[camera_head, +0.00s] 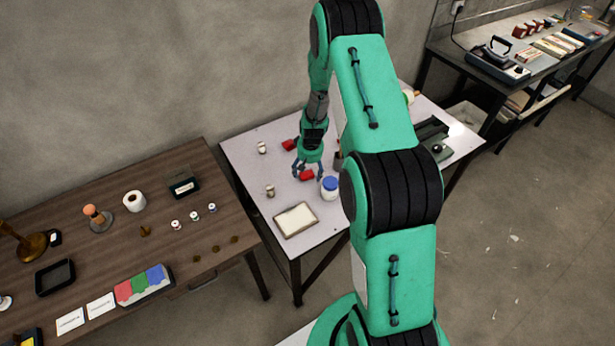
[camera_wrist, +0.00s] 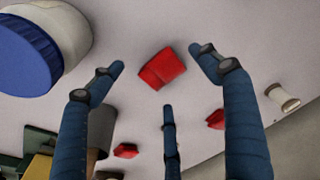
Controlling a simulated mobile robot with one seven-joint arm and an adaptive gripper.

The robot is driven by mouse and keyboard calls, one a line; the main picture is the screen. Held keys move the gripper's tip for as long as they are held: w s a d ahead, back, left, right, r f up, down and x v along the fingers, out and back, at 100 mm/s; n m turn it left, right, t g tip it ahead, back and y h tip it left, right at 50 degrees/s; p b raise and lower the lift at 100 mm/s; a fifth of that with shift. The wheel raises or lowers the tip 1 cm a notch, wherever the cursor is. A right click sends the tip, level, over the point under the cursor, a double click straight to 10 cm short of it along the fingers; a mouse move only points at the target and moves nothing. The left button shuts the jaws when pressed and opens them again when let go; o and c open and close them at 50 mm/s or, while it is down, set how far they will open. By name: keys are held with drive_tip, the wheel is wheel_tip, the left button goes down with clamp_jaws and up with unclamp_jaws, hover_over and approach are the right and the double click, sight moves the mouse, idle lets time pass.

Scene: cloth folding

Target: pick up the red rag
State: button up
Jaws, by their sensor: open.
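A red folded piece that looks like the rag (camera_wrist: 162,68) lies on the light table in the wrist view, between the spread fingers of my gripper (camera_wrist: 158,74). In the head view, a red piece (camera_head: 307,175) shows on the table just below my gripper (camera_head: 307,168). My gripper is open with its fingers apart and holds nothing. Two smaller red pieces (camera_wrist: 126,151) (camera_wrist: 216,119) lie farther off in the wrist view. The head view shows another red piece (camera_head: 289,145) behind the gripper.
A white jar with a blue lid (camera_head: 329,187) stands close to the right of the gripper; it also shows in the wrist view (camera_wrist: 65,35). A small spool (camera_wrist: 283,97) and a framed tray (camera_head: 296,220) are nearby. A brown table (camera_head: 60,215) with many items stands left.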

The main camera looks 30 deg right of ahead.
drive_tip(key=shift+w+f, duration=0.15)
drive_tip(key=shift+f, duration=0.6)
drive_tip(key=c, duration=1.1)
